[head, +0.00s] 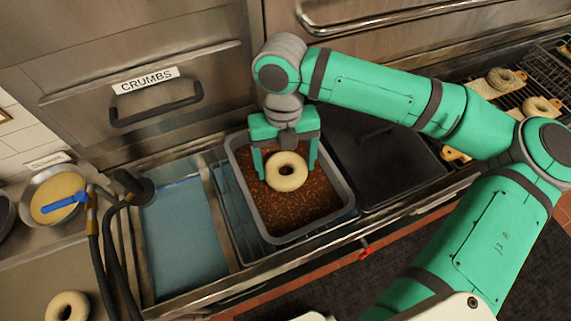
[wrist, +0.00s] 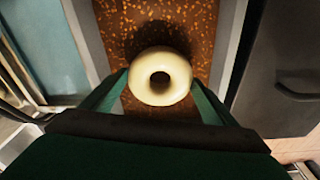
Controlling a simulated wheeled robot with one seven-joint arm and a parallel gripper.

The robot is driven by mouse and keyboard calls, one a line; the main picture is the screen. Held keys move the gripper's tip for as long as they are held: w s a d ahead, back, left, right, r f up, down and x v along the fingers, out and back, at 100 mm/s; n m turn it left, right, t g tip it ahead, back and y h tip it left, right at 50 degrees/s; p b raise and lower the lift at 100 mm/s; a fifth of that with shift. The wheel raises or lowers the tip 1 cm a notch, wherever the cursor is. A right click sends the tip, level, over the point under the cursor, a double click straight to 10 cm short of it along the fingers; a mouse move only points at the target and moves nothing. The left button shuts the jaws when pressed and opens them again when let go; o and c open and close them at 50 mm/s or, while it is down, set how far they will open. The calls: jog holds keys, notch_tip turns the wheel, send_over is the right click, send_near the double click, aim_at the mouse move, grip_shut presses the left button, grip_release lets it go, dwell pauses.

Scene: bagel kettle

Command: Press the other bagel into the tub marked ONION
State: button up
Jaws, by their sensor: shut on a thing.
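My gripper (head: 290,165) is shut on a pale bagel (head: 287,185), with one finger on each side of it. In the wrist view the bagel (wrist: 152,90) sits between the fingertips of my gripper (wrist: 160,85). The bagel is over a grey tub (head: 341,195) filled with brown flakes. In the wrist view the tub's flakes (wrist: 190,30) show a dark shadow beyond the bagel. I cannot tell whether the bagel touches the flakes. No ONION label is readable on the tub.
A blue-water basin (head: 183,230) lies left of the tub, and a dark lidded bin (head: 375,155) lies right. A drawer marked CRUMBS (head: 150,85) stands behind. Another bagel (head: 67,306) lies on the counter at front left. Bagels on boards (head: 495,85) are at far right.

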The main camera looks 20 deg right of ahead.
notch_tip(320, 180, up, 8)
jog(key=shift+r, duration=0.2)
dwell(0.8)
dwell(0.5)
